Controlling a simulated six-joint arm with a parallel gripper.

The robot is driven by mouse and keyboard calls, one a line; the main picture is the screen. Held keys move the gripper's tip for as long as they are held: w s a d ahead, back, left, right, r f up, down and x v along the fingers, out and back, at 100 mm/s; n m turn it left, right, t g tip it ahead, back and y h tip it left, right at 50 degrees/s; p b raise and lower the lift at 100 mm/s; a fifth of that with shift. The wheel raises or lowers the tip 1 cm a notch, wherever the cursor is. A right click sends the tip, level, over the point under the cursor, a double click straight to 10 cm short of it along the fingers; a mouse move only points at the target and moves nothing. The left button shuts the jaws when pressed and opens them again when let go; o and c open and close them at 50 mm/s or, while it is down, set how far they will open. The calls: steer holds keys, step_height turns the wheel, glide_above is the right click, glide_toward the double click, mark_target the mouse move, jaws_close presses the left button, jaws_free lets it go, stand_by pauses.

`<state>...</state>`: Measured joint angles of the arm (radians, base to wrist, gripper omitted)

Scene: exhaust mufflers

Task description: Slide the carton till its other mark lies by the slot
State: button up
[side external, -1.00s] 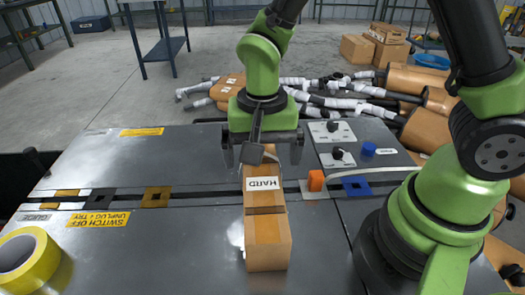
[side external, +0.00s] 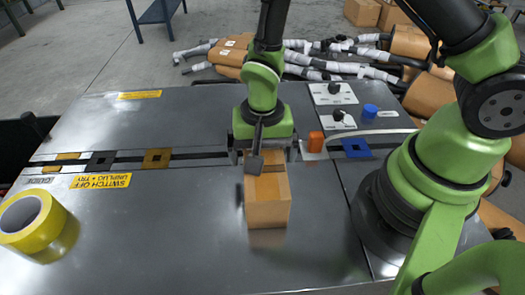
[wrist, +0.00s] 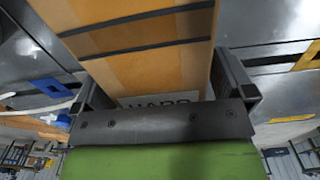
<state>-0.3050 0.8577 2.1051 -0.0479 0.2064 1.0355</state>
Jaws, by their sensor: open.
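The brown cardboard carton (side external: 267,205) lies on the metal bench, its long side pointing from front to back across the dark slot (side external: 205,156). My gripper (side external: 264,155) is low over its rear part and hides its label in the side view. In the wrist view, my open gripper (wrist: 165,90) has one finger on each side of the carton (wrist: 140,65). I cannot tell whether either finger touches it. Two dark bands (wrist: 145,45) cross the carton there, and a white label reading HARD (wrist: 165,102) is partly covered by the gripper body.
An orange block (side external: 316,141) and a blue square plate (side external: 356,148) sit just right of the carton. Brown (side external: 157,158) and dark square plates lie along the slot at left. A yellow tape roll (side external: 38,222) stands front left. The bench between is clear.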

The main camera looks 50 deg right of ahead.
steer(key=shift+f, duration=0.2)
steer(key=c, duration=1.1)
steer(key=shift+w+d, duration=4.25)
steer(key=o, duration=1.1)
step_height(320, 180, up, 10)
